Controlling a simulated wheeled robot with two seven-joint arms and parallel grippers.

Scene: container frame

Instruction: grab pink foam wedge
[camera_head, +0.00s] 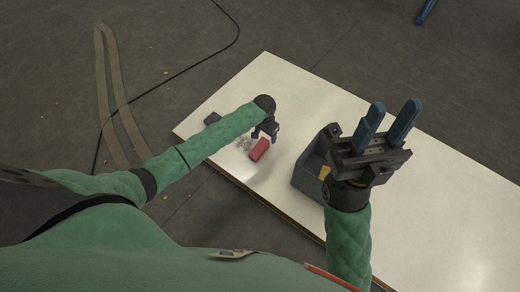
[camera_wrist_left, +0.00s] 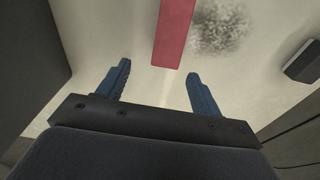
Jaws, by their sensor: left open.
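The pink foam wedge (camera_head: 259,149) lies on the white table, left of the grey bin. In the left wrist view the wedge (camera_wrist_left: 174,34) shows as a long pink-red block at the top, ahead of the fingertips and roughly in line with the gap between them. My left gripper (camera_head: 268,133) is right by the wedge in the head view; in the wrist view its blue fingers (camera_wrist_left: 158,78) are apart with nothing between them. My right gripper (camera_head: 388,122) is raised over the grey bin, its two blue fingers apart and empty.
A grey bin (camera_head: 304,178) with something yellow inside stands right of the wedge, partly hidden by my right gripper. A small dark block (camera_head: 212,118) lies near the table's left edge; it also shows in the wrist view (camera_wrist_left: 303,62). The table (camera_head: 440,200) is bare at right.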

